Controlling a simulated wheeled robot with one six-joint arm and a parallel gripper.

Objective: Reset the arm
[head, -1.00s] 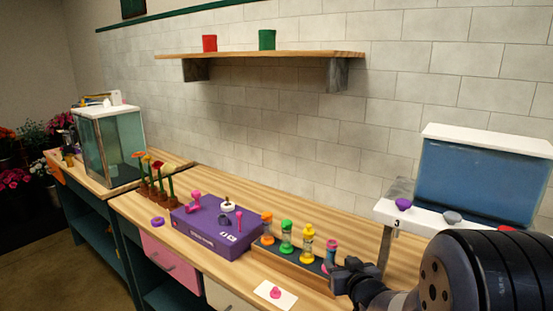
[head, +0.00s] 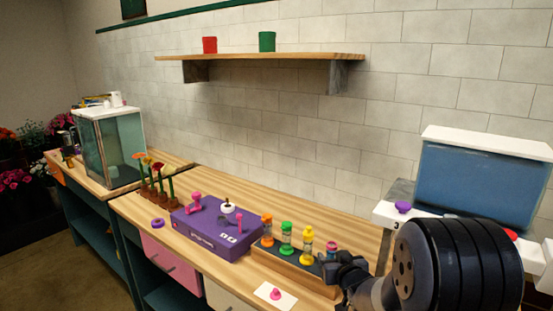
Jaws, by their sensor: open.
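My gripper (head: 339,268) is at the lower right of the head view, beside the right end of the wooden rack with the small coloured bottles. It is small and dark here, and I see nothing held in it. The thick black part of my arm fills the lower right corner and hides part of the white ledge behind it.
The rack holds orange, green, yellow (head: 307,245) and pink-blue bottles. A purple box (head: 205,235) with pink pieces stands left of it. A white card (head: 275,296) lies in front. A blue tank (head: 475,185) stands at right, a purple piece (head: 403,207) on its ledge.

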